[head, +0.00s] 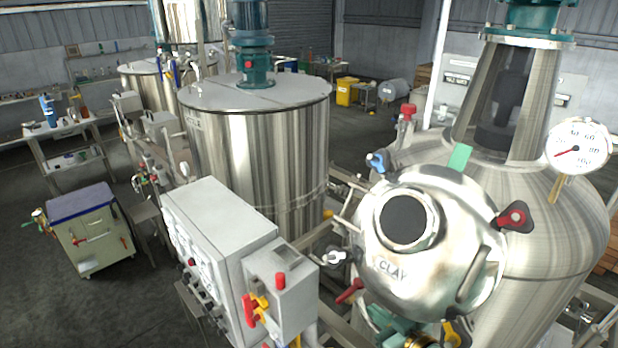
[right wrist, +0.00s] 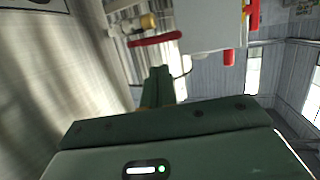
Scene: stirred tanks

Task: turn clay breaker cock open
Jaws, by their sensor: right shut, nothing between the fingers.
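The steel vessel (head: 440,262) marked CLAY stands at the right of the head view, with a round port on its front. A red lever handle (head: 350,290) sticks out low at its left side. A similar red lever (right wrist: 155,39) with a brass end lies beyond my right gripper in the right wrist view. My right gripper (right wrist: 158,72) is shut and empty, its fingers pointing toward that lever with a gap that I cannot judge. Which cock is the clay breaker's I cannot read. My left gripper is not in view.
A grey control cabinet (head: 222,240) and a small box (head: 280,292) with red and yellow handles stand left of the vessel. Other handles are close: blue (head: 376,162), red (head: 514,217) and yellow (head: 451,334). A dial gauge (head: 578,147) stands at the right. Open floor shows at far left.

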